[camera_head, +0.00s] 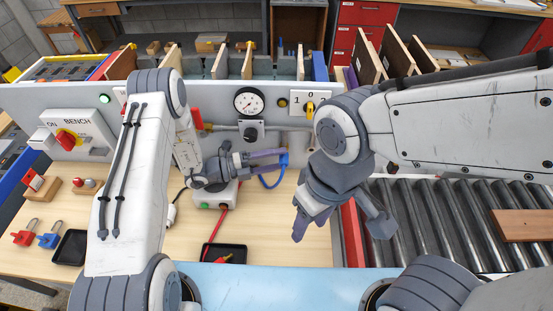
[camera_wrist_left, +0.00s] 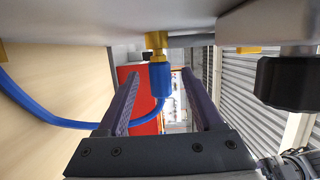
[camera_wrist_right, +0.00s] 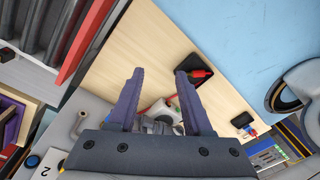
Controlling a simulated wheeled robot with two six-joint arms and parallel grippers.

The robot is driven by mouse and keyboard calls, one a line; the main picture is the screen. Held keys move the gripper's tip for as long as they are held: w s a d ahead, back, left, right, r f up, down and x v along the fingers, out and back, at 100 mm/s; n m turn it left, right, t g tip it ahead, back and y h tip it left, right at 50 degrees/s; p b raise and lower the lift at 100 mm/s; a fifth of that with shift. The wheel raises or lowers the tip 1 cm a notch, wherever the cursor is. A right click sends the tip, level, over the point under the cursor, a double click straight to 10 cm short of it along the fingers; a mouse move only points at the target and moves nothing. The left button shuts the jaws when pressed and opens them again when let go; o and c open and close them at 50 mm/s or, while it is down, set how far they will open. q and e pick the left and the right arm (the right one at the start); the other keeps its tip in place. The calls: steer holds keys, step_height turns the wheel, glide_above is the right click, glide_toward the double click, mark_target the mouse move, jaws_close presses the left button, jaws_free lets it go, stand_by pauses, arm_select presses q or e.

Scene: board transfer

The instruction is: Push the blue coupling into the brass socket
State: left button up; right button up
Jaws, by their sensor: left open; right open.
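The blue coupling (camera_head: 284,158) is at the end of a blue hose, in front of the grey panel. In the left wrist view, the coupling (camera_wrist_left: 160,80) hangs just below the brass socket (camera_wrist_left: 155,41), in line with it, with brass showing between the blue body and the panel. My left gripper (camera_head: 277,160) is open around the coupling; in its wrist view a gap shows on each side between finger and coupling. How deep the coupling sits is hard to tell. My right gripper (camera_head: 341,232) is open and empty, pointing down over the front right of the bench.
A gauge (camera_head: 249,102) and a black knob (camera_head: 251,131) are on the panel. The knob (camera_wrist_left: 288,83) stands close right in the left wrist view. A grey box (camera_head: 214,196) with a red cable and a black tray (camera_head: 224,254) are on the bench. A roller conveyor (camera_head: 430,215) lies right.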

arm_select(q)
steer(key=b+v, duration=0.3)
steer(key=v, duration=0.7)
steer(key=shift+a, duration=0.25)
